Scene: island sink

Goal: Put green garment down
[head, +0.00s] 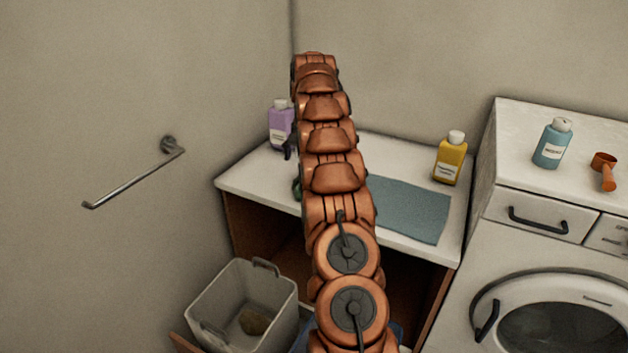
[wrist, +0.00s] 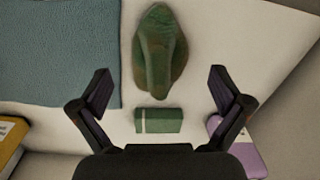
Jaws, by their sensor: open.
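The green garment (wrist: 160,50) lies in a bunched heap on the white countertop in the wrist view, beside the blue-grey mat. A smaller green piece (wrist: 158,121) with a pale stripe lies between my fingers; I cannot tell if it belongs to the garment. My gripper (wrist: 160,78) is open, with its fingers spread to either side and apart from the garment. In the head view my arm hides most of the garment; only a sliver of green (head: 297,188) shows at its left edge.
The blue-grey mat (head: 408,209) lies on the counter (head: 247,181). A purple bottle (head: 280,126) stands close to my gripper; a yellow bottle (head: 450,160) stands by the washer (head: 500,229). A teal bottle (head: 551,146) and orange scoop (head: 605,170) sit on top. A bin (head: 242,303) stands below.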

